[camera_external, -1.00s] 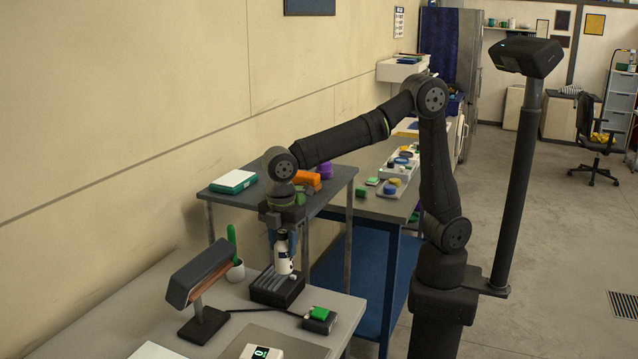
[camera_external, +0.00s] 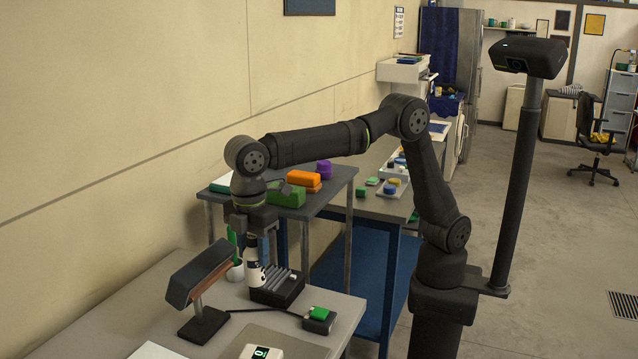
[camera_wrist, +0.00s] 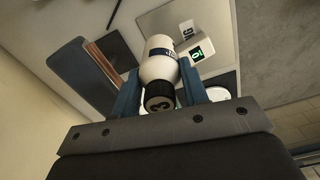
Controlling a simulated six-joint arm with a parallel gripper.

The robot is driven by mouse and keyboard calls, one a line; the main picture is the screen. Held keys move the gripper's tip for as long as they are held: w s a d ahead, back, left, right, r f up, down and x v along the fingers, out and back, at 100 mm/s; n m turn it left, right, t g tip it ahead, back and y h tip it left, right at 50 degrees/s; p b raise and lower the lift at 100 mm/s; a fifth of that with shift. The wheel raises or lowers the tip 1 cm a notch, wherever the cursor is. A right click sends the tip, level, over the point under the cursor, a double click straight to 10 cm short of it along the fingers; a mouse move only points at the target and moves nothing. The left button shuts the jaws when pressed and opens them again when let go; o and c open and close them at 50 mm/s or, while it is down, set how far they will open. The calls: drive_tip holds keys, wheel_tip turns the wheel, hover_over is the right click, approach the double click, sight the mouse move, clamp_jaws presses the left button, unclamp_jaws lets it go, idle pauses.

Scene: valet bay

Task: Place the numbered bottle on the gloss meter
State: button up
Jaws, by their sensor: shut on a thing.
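The numbered bottle (camera_external: 254,266) is white with a dark label band and a black cap. My gripper (camera_external: 254,243) is shut on it and holds it upright beside the left edge of the black slotted block. In the wrist view the bottle (camera_wrist: 160,63) sits between my gripper's blue fingers (camera_wrist: 160,92), and a pale number, partly readable as 3, shows on its cap. The gloss meter, a white box with a green-lit display (camera_external: 262,352), is cut by the bottom edge of the external view. It also shows beyond the bottle in the wrist view (camera_wrist: 193,50).
A black slotted block (camera_external: 283,291) stands right beside the bottle. A black lamp-like stand (camera_external: 201,270) and a white cup (camera_external: 236,272) with a green handle are close on the left. A green-topped black pad (camera_external: 320,317) lies at right. The grey mat (camera_external: 292,343) has bare room.

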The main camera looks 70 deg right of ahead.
drive_tip(key=shift+s+a+f, duration=0.95)
drive_tip(key=shift+a+f, duration=0.6)
drive_tip(key=shift+f, duration=0.2)
drive_tip(key=shift+s+a+f, duration=1)
drive_tip(key=shift+a+f, duration=0.5)
drive_tip(key=shift+f, duration=0.3)
drive_tip(key=shift+s+a+f, duration=0.95)
drive_tip(key=shift+a+f, duration=0.6)
drive_tip(key=shift+f, duration=0.2)
drive_tip(key=shift+f, duration=0.15)
drive_tip(key=o, duration=1.1)
drive_tip(key=shift+c, duration=0.2)
wheel_tip(320, 180, up, 12)
drive_tip(key=shift+r, duration=0.2)
